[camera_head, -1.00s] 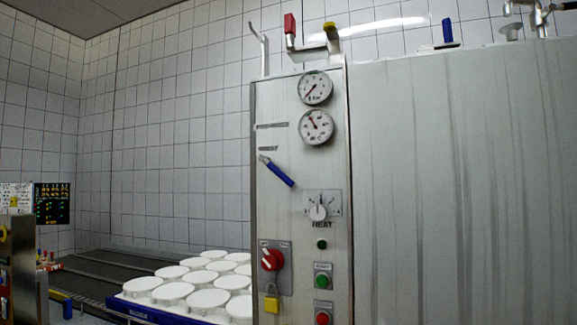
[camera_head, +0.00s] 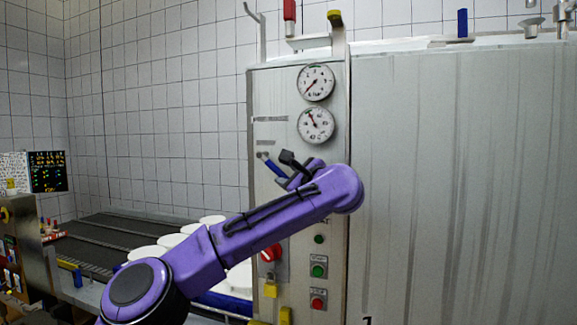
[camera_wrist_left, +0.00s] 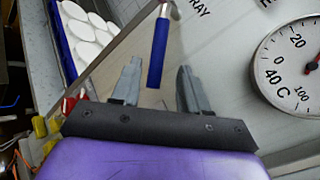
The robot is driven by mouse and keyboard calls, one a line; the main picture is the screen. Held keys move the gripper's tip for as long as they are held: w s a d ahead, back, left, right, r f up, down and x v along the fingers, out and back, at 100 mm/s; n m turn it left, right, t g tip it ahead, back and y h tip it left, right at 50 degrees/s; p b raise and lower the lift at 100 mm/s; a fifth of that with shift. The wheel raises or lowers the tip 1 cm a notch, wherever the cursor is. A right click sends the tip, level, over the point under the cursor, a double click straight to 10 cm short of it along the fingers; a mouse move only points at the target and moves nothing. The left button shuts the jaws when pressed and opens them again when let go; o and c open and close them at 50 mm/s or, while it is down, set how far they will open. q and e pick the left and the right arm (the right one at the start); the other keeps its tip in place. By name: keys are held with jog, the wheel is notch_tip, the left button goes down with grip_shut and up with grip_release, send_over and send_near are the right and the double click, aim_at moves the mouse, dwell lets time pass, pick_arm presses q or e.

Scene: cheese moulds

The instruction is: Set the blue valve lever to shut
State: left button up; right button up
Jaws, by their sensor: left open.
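The blue valve lever (camera_head: 274,168) sits on the steel panel below the two gauges, slanting down to the right from its pivot. My left arm reaches across the panel, and my left gripper (camera_head: 282,180) is at the lever's lower end, partly hidden by my wrist. In the left wrist view the lever (camera_wrist_left: 157,55) points into the gap between the two fingers of my left gripper (camera_wrist_left: 158,70). The fingers are open, one on each side of the handle's free end. I cannot tell whether either finger touches it. My right gripper is not in view.
Two round gauges (camera_head: 316,83) (camera_head: 316,125) are just above my wrist. A red switch (camera_head: 271,253), a yellow padlock (camera_head: 270,290), a green button (camera_head: 318,271) and a red button (camera_head: 318,299) lie below my arm. White moulds (camera_head: 150,254) stand left, partly behind my arm.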

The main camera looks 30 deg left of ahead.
aim_at(283, 174)
pick_arm(q)
jog(key=p+x, duration=0.1)
jog(key=x, duration=0.2)
jog(key=shift+s+r, duration=0.15)
jog(key=shift+a, duration=0.35)
jog(key=shift+w+d+f, duration=0.1)
jog(key=shift+w+f, duration=0.1)
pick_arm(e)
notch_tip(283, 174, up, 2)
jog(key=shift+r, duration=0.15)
pick_arm(q)
jog(key=shift+d, duration=0.1)
grip_shut()
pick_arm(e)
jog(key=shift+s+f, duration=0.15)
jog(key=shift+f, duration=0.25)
